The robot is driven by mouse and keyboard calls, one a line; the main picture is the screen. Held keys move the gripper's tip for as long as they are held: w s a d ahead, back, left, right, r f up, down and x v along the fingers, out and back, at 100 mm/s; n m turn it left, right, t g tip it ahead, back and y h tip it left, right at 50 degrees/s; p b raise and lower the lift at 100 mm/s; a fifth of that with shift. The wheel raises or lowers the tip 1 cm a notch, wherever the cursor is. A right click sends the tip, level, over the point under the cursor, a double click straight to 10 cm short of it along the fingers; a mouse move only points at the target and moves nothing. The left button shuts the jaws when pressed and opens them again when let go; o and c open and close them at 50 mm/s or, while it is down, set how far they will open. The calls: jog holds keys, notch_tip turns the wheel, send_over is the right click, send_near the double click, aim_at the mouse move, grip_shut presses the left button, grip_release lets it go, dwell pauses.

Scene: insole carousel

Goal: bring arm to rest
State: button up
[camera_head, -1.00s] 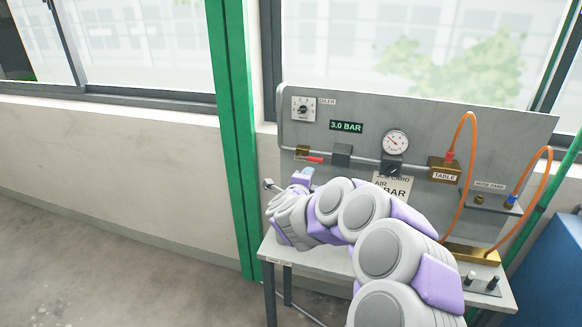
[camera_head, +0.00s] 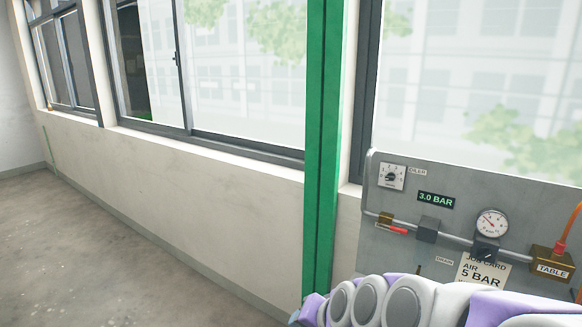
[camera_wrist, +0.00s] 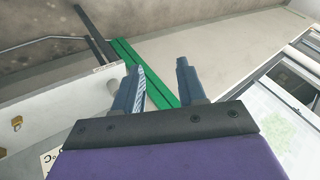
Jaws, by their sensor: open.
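My gripper (camera_wrist: 158,82) shows in the wrist view with its two fingers apart and nothing between them. Beyond the fingers are the green post and the wall. In the head view my arm runs low along the bottom right, folded, in front of the grey air panel (camera_head: 405,255). The fingers cannot be made out there.
The panel carries a gauge (camera_head: 492,223), a display reading 3.0 BAR (camera_head: 435,200), a red-handled valve (camera_head: 391,228), a job card reading 5 BAR (camera_head: 484,271) and a TABLE block (camera_head: 552,262). A green post (camera_head: 322,150) stands left of it. The floor (camera_head: 100,250) at left is clear.

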jog(key=s+d+f+n+g+h, duration=0.1)
jog(key=s+d+g, duration=0.1)
jog(key=s, duration=0.7)
jog(key=s+d+f+n+g+h, duration=0.1)
jog(key=s+d+f+g+h, duration=0.1)
jog(key=s+d, duration=0.3)
jog(key=s+d+f+n+g+h, duration=0.1)
jog(key=s+d+n+g, duration=0.1)
jog(key=s, duration=1.1)
jog(key=shift+s+d+f+g, duration=0.2)
jog(key=shift+s+d+g, duration=0.2)
jog(key=shift+d+g, duration=0.6)
jog(key=shift+a, duration=0.15)
